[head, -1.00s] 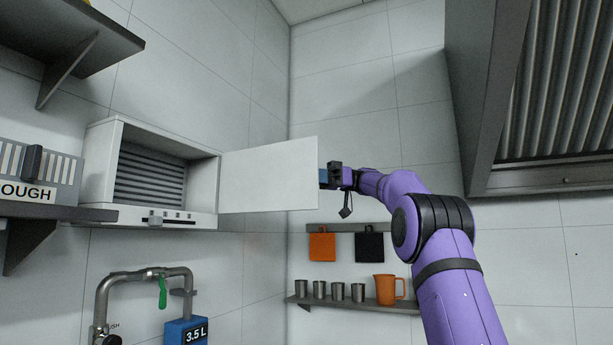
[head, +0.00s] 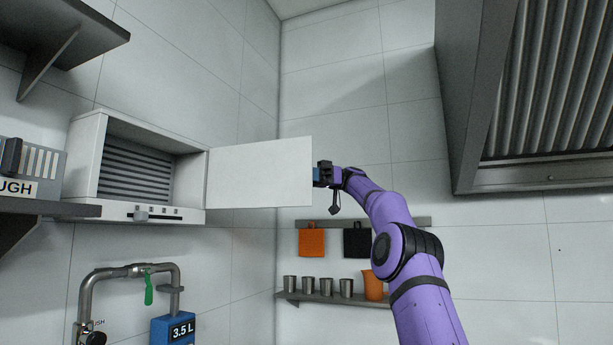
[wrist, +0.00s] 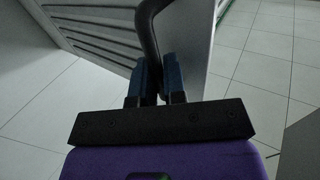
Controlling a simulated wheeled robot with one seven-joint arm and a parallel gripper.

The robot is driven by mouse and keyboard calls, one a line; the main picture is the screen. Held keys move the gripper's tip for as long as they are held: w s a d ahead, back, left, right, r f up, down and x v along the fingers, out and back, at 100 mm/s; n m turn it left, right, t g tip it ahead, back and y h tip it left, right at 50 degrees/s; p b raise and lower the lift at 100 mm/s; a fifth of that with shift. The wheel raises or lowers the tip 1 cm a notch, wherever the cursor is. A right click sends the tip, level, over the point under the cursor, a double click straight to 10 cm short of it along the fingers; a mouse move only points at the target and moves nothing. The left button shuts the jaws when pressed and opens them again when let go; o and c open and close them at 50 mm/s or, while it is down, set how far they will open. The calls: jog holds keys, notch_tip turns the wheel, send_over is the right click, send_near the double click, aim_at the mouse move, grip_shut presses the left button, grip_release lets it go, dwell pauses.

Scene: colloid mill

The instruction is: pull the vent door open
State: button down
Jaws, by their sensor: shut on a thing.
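The vent door (head: 260,172) is a plain white panel in the head view. It stands swung out to the right from the white vent box (head: 85,165), whose dark slatted inside shows. My gripper (head: 319,175) is at the door's free right edge, partly hidden behind it. In the wrist view my gripper's blue fingers (wrist: 158,80) are shut on a dark curved handle (wrist: 147,28). Part of the door (wrist: 195,50) shows beside the fingers.
A large grey hood (head: 470,100) hangs at the upper right. Shelves are at the left, and a low shelf (head: 335,299) with cups and an orange jug (head: 373,285) is on the back wall. A pipe (head: 130,271) and blue 3.5 L box (head: 172,331) are below the vent box.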

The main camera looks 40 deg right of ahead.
jog(key=c, duration=1.2)
grip_release()
jog(key=shift+a, duration=0.1)
jog(key=shift+a, duration=0.1)
